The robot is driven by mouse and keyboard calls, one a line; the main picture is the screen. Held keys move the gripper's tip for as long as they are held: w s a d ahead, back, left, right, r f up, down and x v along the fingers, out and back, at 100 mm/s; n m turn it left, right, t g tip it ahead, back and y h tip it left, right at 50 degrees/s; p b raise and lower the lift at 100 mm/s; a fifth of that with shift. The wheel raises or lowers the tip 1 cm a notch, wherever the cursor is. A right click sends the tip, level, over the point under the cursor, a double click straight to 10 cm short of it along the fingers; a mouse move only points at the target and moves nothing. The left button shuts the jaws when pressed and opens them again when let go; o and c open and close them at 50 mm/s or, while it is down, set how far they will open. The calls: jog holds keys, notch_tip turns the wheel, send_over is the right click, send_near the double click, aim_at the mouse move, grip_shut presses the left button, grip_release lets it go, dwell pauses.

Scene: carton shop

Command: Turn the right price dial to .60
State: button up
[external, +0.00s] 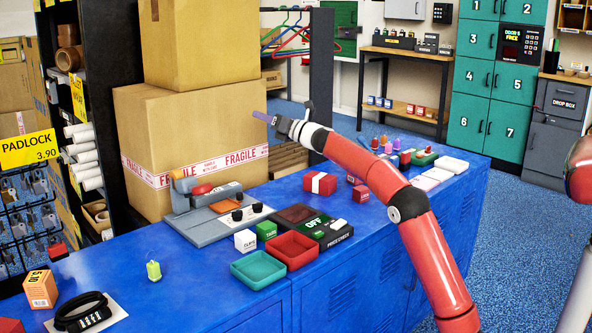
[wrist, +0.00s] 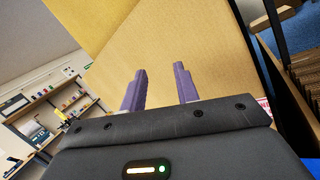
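Two small black knobs sit side by side on a white plate beside a grey machine (external: 205,212) with an orange and red top on the blue counter. The left knob (external: 237,215) and the right knob (external: 257,208) look like the price dials, but their markings are too small to read. My gripper (external: 264,117) is raised well above the counter, in front of the big cartons and away from the knobs. In the wrist view my gripper (wrist: 161,73) has its two purple fingers apart with nothing between them. The knobs are not visible there.
Stacked cartons (external: 190,130) stand behind the machine. A dark box reading OFF and PRICE CHECK (external: 338,238), a red tray (external: 288,263), a teal tray (external: 262,280) and small white and green boxes crowd the counter nearby.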

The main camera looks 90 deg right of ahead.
jog(key=s+d+r+m+g+h+p, duration=0.2)
jog(key=d+m+g+h, duration=0.35)
jog(key=m, duration=0.45)
jog(key=m+g+y+p, duration=0.5)
jog(key=m+g+y, duration=0.4)
jog(key=m+y, duration=0.55)
send_near(258, 203)
jog(key=shift+n+y, duration=0.3)
jog(key=shift+n, duration=0.15)
jog(key=x, duration=0.2)
jog(key=b+x, duration=0.1)
jog(key=x, duration=0.5)
jog(key=shift+d+f, duration=0.25)
jog(key=shift+d, duration=0.05)
grip_shut()
